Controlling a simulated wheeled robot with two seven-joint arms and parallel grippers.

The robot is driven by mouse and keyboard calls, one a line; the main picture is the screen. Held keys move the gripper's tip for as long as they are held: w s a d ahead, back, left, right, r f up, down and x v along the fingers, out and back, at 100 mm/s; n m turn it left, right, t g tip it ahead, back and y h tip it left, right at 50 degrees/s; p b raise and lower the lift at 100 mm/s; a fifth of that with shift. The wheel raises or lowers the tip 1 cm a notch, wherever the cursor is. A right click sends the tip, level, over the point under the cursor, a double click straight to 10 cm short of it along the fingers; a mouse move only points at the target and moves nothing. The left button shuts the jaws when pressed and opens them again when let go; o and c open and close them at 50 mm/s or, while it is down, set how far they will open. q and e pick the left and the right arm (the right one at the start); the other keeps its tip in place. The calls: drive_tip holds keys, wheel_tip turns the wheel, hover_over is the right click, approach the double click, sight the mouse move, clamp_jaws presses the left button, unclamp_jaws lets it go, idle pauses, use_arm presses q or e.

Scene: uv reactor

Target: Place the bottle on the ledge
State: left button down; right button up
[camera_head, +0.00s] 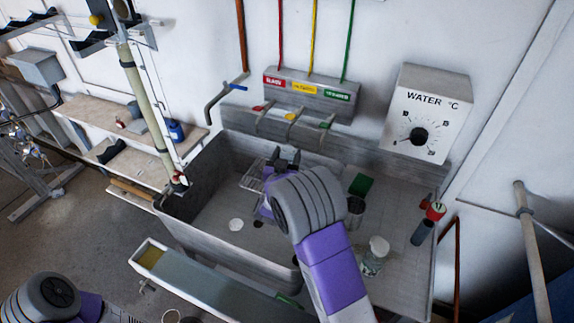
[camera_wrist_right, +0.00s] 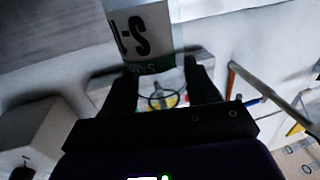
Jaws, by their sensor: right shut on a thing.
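My right gripper (camera_head: 285,158) is above the back part of the grey sink, with its two fingers pointing toward the back wall. In the right wrist view, the gripper (camera_wrist_right: 162,88) is shut on a bottle (camera_wrist_right: 142,35) with a white label and dark lettering. In the head view, my gripper and forearm hide the bottle. A raised grey ledge (camera_head: 345,157) runs along the back of the sink, below the taps. The fingers appear near it, but I cannot tell the gap. My left arm shows only at the bottom left; its gripper is out of view.
Taps (camera_head: 290,118) jut over the sink (camera_head: 205,190) from a pipe block. A WATER dial box (camera_head: 420,118) hangs at right. A wooden shelf (camera_head: 95,118) holds a blue bottle (camera_head: 176,131).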

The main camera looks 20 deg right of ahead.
drive_tip(key=shift+f+b, duration=0.65)
drive_tip(key=shift+f, duration=1.15)
drive_tip(key=shift+r, duration=0.1)
drive_tip(key=o, duration=1)
drive_tip(key=shift+f, duration=0.2)
drive_tip(key=shift+r, duration=0.25)
drive_tip(key=p+v, duration=0.1)
drive_tip(key=v, duration=1.1)
